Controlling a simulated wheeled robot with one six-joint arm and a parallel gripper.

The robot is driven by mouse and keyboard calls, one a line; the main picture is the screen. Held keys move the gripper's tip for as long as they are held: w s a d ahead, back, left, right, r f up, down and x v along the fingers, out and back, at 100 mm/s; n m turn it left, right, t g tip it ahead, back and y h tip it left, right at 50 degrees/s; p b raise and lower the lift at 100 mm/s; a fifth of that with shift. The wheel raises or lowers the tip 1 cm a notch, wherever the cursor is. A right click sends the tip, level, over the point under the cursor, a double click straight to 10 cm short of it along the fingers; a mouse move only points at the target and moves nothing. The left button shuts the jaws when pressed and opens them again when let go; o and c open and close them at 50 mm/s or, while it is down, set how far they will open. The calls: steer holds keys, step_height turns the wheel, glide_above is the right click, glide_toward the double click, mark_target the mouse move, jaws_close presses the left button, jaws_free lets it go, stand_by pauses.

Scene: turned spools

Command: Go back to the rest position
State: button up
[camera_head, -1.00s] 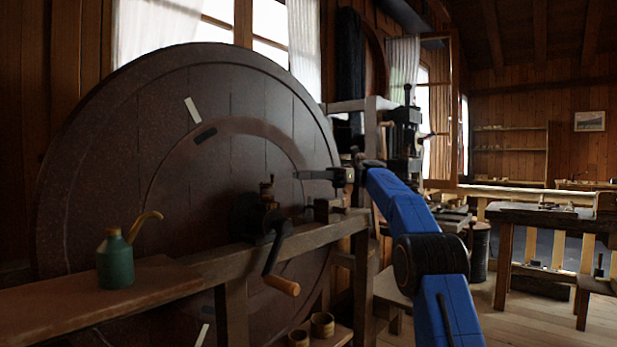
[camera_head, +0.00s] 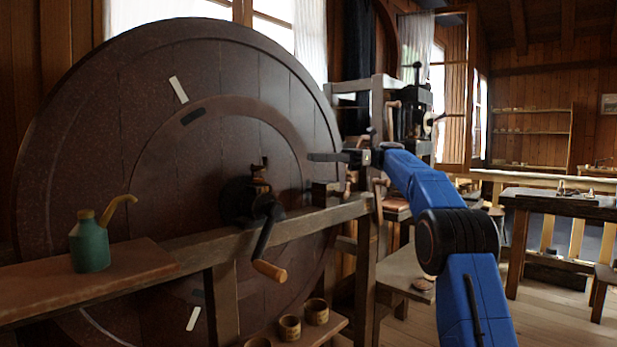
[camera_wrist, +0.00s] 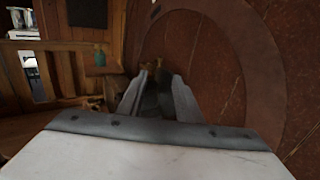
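My gripper (camera_head: 330,157) is in front of the right part of a large dark wheel, held at about the height of the wheel's middle; in the head view it is seen side-on. In the wrist view my gripper (camera_wrist: 157,88) shows two grey fingers spread apart with a dark gap between them. I see nothing held between them. My blue arm reaches up and left from the lower right of the head view.
The large wheel (camera_head: 130,110) fills the left behind a wooden beam with a crank (camera_head: 268,240). A green oil can (camera_head: 90,243) stands on a plank at left. Small cups (camera_head: 289,327) sit low. A workbench (camera_head: 560,203) stands at right, with open floor before it.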

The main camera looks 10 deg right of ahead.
steer(key=s+a+f+n+t+h, duration=0.2)
steer(key=s+f+h, duration=0.2)
steer(key=s+f, duration=0.55)
steer(key=s+a+f+n+t+h, duration=0.25)
steer(key=s+f+h, duration=0.2)
steer(key=s, duration=1.05)
steer(key=s+d+f+n+h, duration=0.3)
steer(key=s+d+f+n, duration=0.1)
steer(key=s+f, duration=0.5)
steer(key=s+d+f+n+t+h, duration=0.1)
steer(key=s+d+f+n+h, duration=0.2)
steer(key=s+f, duration=0.7)
steer(key=s+d+f+n+t+h, duration=0.1)
steer(key=s+d+f+n+h, duration=0.2)
steer(key=s, duration=0.9)
steer(key=d+f+n, duration=0.2)
steer(key=d+f, duration=0.2)
steer(key=f, duration=0.2)
steer(key=shift+d+f, duration=0.3)
steer(key=shift+s+h, duration=0.1)
steer(key=shift+h, duration=0.15)
